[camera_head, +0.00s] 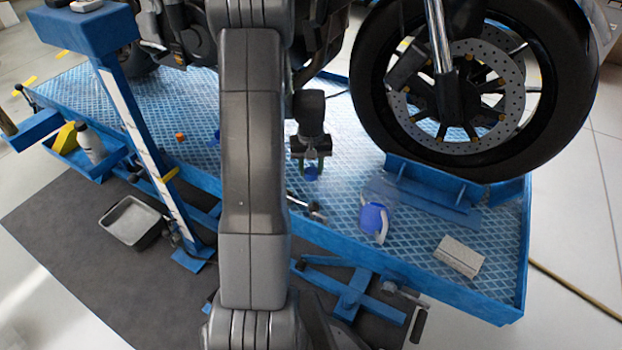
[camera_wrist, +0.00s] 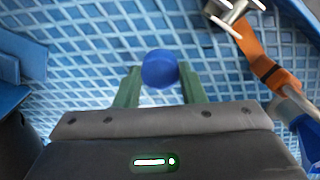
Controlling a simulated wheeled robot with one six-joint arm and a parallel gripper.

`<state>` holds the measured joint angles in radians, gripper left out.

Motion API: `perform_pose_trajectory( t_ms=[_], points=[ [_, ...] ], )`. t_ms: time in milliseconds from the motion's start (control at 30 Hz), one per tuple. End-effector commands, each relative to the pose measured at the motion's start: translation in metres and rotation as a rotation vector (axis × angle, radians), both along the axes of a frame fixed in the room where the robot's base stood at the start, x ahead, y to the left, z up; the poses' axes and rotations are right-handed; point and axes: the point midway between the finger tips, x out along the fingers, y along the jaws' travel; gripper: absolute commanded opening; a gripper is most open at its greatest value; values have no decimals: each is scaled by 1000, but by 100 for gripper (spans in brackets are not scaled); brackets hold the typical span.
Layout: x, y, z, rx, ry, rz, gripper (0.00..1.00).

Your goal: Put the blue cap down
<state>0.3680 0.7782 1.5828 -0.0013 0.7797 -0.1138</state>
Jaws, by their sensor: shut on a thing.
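The blue cap (camera_wrist: 160,69) is small and round. In the wrist view it sits between the two green fingertips of my gripper (camera_wrist: 160,88), which is shut on it. In the head view the cap (camera_head: 311,173) shows just below my gripper (camera_head: 311,163), over the blue lift platform (camera_head: 340,205) with its light diamond pattern. I cannot tell whether the cap touches the platform surface.
A blue and white item (camera_head: 374,220) and a pale box (camera_head: 458,256) stand on the platform to the right. A motorcycle front wheel (camera_head: 362,75) rests in a blue chock (camera_head: 440,185). A small orange item (camera_head: 180,137) lies left. An orange strap (camera_wrist: 262,62) shows in the wrist view.

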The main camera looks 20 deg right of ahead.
Motion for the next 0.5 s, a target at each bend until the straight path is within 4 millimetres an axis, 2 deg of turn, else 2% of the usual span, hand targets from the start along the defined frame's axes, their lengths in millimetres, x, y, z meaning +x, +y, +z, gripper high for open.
perform_pose_trajectory(
  t_ms=[167,333,500],
  points=[
    [0,0,-15,1,2,0,16],
    [0,0,-40,1,2,0,16],
    [0,0,-42,0,0,0,16]
  ],
)
